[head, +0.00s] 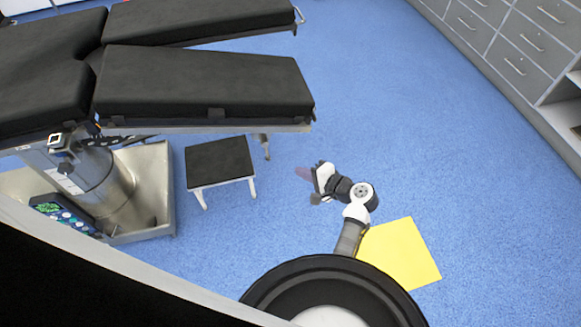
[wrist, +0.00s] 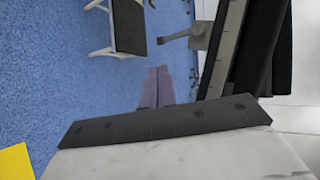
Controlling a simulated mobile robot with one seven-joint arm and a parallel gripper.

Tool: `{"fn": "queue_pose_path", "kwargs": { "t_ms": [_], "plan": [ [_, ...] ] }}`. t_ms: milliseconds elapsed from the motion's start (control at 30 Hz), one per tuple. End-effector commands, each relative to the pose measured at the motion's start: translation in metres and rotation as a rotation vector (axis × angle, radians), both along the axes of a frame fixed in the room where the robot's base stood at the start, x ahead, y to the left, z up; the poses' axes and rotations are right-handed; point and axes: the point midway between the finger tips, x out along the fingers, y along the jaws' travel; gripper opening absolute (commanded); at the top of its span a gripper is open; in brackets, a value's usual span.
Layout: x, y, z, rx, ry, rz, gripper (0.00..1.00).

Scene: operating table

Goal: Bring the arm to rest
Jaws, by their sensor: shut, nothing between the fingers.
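My arm reaches out from my base in the head view, bent over the blue floor. My gripper (head: 304,173) is at its end, pointing left toward the black-topped step stool and apart from it. In the wrist view, my gripper (wrist: 157,88) shows as two purplish fingers side by side, shut with nothing between them. Nothing touches the fingers.
The operating table (head: 205,85) with black pads stands at upper left on a metal column base (head: 160,195). A step stool (head: 220,160) stands below its edge. A yellow square (head: 400,255) lies on the floor. Grey drawers (head: 515,65) line the upper right. Open floor lies between.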

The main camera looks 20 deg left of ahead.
Motion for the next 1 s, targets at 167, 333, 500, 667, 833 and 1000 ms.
{"fn": "queue_pose_path", "kwargs": {
  "t_ms": [167,333,500,667,833,1000],
  "plan": [
    [-0.005,-0.016,0.005,0.0,0.0,-0.002,0.0],
    [-0.006,-0.018,0.006,0.0,0.001,-0.001,0.0],
    [-0.004,-0.016,0.008,-0.005,-0.009,-0.001,0.0],
    [0.026,0.017,0.047,-0.085,-0.186,-0.01,0.0],
    [0.062,0.084,0.146,-0.191,-0.574,-0.053,0.0],
    [0.058,0.145,0.261,-0.211,-0.971,-0.124,0.0]
  ]
}}
